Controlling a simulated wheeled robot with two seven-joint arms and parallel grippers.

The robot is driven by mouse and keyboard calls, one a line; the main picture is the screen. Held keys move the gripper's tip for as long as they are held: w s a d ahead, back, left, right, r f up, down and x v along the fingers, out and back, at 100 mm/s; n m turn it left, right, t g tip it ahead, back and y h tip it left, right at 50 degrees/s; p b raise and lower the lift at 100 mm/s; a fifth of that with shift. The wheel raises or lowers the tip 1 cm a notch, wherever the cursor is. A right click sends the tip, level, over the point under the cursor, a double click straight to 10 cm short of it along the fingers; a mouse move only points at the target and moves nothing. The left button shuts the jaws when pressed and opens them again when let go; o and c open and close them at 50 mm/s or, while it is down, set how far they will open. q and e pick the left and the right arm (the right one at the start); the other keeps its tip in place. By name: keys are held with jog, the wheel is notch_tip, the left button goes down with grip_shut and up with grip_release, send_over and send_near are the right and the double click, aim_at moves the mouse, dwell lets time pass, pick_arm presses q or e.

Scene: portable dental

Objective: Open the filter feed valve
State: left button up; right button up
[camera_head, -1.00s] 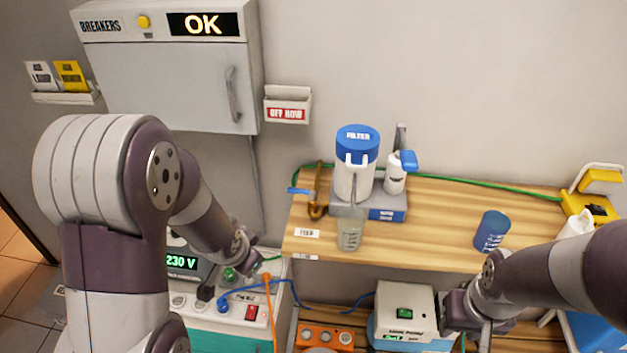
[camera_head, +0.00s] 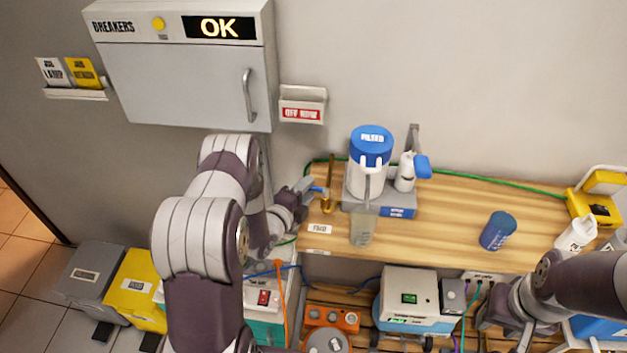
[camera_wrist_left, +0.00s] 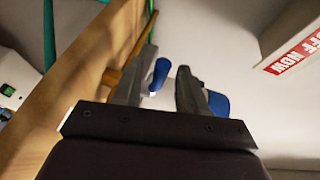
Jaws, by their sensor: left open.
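The feed valve is a brass pipe (camera_head: 329,190) with a small blue lever (camera_head: 318,190), at the left end of the wooden shelf beside the filter (camera_head: 369,176). My left gripper (camera_head: 308,188) is at the lever, level with it. In the left wrist view, my open left gripper (camera_wrist_left: 166,68) has the blue lever (camera_wrist_left: 160,74) between its fingers, nearer the left one. I cannot tell whether they touch. The brown pipe (camera_wrist_left: 124,66) is just left of the fingers. My right gripper (camera_head: 508,318) is low at the right; its jaws are unclear.
A clear beaker (camera_head: 361,230) stands in front of the filter, with a white bottle (camera_head: 405,174) to its right. A blue cup (camera_head: 497,231) stands further right on the shelf (camera_head: 450,232). The breaker box (camera_head: 190,85) and "OFF NOW" holder (camera_head: 303,105) are on the wall.

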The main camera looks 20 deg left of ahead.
pick_arm(q)
jog(key=shift+x, duration=1.85)
jog(key=shift+c, duration=0.3)
